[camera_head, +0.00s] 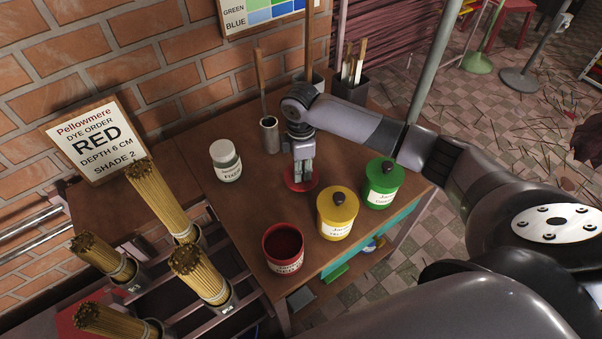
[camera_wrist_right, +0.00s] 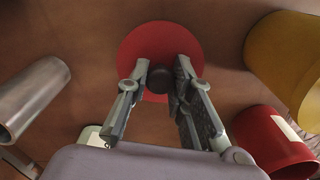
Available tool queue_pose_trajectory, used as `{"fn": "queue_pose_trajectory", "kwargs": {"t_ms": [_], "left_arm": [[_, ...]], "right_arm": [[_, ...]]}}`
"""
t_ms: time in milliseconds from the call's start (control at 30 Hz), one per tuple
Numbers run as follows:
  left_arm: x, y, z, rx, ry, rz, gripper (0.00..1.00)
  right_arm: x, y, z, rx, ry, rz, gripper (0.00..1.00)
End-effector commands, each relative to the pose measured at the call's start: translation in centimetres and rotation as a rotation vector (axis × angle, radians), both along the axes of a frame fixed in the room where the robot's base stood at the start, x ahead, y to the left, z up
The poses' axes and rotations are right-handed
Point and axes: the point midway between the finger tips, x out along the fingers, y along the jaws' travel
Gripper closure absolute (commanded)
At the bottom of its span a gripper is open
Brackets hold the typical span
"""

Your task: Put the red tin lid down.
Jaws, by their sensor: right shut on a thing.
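The red tin lid (camera_head: 296,186) is a red disc with a dark knob, seen over the wooden table (camera_head: 240,213) between the white jar and the green tin. My right gripper (camera_head: 303,175) points down at it, and in the right wrist view its fingers are closed around the knob in the middle of the red lid (camera_wrist_right: 152,42). The lid looks level; I cannot tell whether it touches the table. The red tin (camera_head: 283,262) stands uncovered near the front edge, with dark red inside. It also shows in the right wrist view (camera_wrist_right: 262,137). My left gripper is not in view.
A yellow tin (camera_head: 337,222) and a green tin (camera_head: 383,190), both lidded, stand right of the lid. A white jar (camera_head: 226,167) and a metal cylinder (camera_head: 269,137) stand left and behind. Incense bundles (camera_head: 195,272) fill the left front. Bare tabletop lies between jar and red tin.

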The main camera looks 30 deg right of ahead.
Motion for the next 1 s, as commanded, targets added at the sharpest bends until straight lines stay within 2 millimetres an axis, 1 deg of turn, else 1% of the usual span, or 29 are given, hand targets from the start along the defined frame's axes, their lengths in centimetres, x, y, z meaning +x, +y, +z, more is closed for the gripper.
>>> {"fn": "queue_pose_trajectory", "kwargs": {"t_ms": [33,100,167,300,533,567,833,1000], "left_arm": [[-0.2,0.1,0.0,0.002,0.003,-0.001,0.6],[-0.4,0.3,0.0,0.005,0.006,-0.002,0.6],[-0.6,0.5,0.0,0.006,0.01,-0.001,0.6],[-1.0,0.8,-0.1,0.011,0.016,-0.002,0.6],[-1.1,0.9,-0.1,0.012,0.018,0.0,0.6],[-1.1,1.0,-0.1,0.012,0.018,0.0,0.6],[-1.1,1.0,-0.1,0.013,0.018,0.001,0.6],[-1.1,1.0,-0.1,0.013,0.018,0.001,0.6]], "right_arm": [[-0.1,0.0,-1.0,0.0,0.005,-0.001,1.0],[-0.1,0.0,-2.0,-0.001,0.005,-0.002,1.0],[-0.1,0.0,-2.6,0.0,0.002,-0.001,1.0],[0.0,0.0,-2.8,-0.001,0.0,0.0,1.0],[0.0,0.0,-3.1,0.0,0.002,0.0,1.0],[0.0,0.0,-3.1,0.0,0.001,0.0,0.78],[-0.1,0.0,-3.1,0.0,0.002,0.0,0.6],[-0.1,0.0,-3.0,0.0,0.002,0.0,0.59]]}}
